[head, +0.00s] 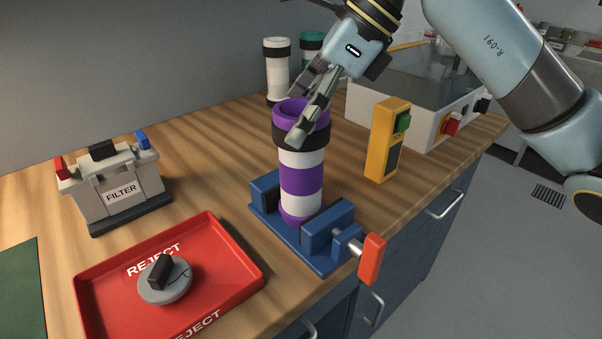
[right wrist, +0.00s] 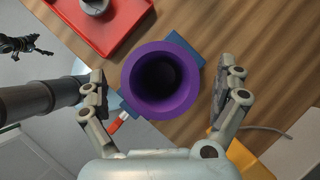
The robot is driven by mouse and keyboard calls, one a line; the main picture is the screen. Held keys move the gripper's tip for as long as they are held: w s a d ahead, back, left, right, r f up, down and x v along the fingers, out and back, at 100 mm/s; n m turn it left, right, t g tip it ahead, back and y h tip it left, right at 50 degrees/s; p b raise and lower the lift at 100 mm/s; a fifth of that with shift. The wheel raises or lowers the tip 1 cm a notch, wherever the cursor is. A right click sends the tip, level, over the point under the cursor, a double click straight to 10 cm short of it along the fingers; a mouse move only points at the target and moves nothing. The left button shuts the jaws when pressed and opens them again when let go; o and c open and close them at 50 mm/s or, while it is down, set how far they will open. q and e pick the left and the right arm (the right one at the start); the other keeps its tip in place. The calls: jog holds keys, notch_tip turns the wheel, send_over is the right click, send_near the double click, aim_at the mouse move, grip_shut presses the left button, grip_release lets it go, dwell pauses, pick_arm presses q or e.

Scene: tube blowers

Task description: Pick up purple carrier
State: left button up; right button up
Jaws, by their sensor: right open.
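The purple carrier (head: 301,178) is an upright tube with purple and white bands, a black collar and an open purple rim. It stands in a blue vise (head: 318,238) with an orange handle. My right gripper (head: 302,108) is open at the carrier's top, with one finger in front of the rim. In the right wrist view the purple rim (right wrist: 137,87) lies between the two spread fingers (right wrist: 168,96), with gaps on both sides. A small dark jointed shape (right wrist: 24,45) at that view's left edge looks like my left gripper; its jaws are too small to read.
A red reject tray (head: 237,258) holding a grey knobbed disc (head: 165,284) lies front left. A filter box (head: 113,188) stands behind it. A yellow switch box (head: 386,140) is right of the carrier. White-and-black (head: 277,72) and teal-topped (head: 311,44) tubes stand behind.

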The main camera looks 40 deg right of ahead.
jog(key=shift+w+f, duration=0.1)
jog(key=shift+f, duration=0.1)
jog(key=c, duration=1.7)
